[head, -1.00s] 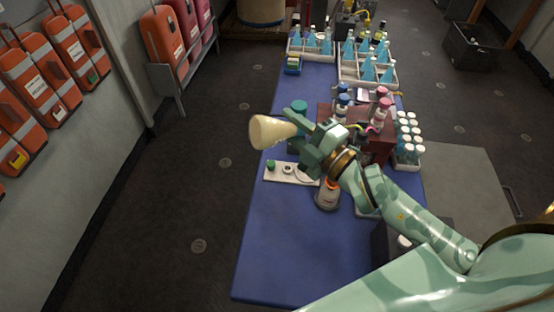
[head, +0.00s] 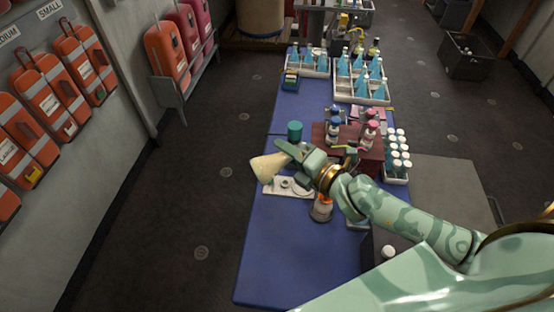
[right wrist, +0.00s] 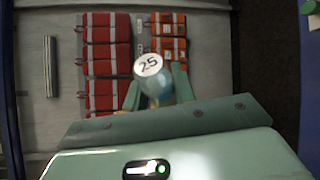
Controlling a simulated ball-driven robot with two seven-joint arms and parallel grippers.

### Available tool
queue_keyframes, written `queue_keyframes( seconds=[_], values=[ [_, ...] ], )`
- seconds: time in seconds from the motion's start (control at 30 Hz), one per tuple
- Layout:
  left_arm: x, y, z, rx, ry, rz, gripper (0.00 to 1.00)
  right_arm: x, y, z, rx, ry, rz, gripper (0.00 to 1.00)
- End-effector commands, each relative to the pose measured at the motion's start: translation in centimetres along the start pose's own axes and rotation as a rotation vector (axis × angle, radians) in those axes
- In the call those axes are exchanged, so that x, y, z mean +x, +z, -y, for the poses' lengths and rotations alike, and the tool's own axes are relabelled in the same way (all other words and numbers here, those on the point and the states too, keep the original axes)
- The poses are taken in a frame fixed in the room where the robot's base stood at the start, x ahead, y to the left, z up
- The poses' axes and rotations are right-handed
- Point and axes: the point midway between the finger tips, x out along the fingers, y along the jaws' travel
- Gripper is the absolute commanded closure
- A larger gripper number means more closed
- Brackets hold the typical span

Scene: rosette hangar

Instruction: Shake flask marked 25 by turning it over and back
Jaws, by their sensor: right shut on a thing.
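The flask marked 25 (head: 268,167) is a cream-coloured cone in the head view. My right gripper (head: 286,153) is shut on it at its narrow end and holds it above the left edge of the blue table (head: 270,250). The flask is tilted, its wide end toward the lower left. In the right wrist view its white top marked 25 (right wrist: 149,65) faces the camera, with a bluish-grey body below, between the green fingers. My left gripper is not in view.
Below the flask lies a white plate (head: 272,188) with round fittings. Racks of blue flasks (head: 362,98) stand farther back. The table's front part is clear.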

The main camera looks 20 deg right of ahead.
Motion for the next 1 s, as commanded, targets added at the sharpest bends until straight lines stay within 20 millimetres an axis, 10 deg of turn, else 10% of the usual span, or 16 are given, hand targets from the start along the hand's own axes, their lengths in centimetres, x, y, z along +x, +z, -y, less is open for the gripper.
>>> queue_keyframes(
  seconds=[0.5, 1.0],
  values=[
    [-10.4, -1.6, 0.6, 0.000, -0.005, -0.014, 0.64, 0.0, 0.1, -0.6, -0.530, -0.219, 0.003, 1.00],
    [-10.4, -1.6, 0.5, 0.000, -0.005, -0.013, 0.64, 0.1, -0.1, 0.2, -0.576, -0.238, 0.003, 1.00]
  ],
)
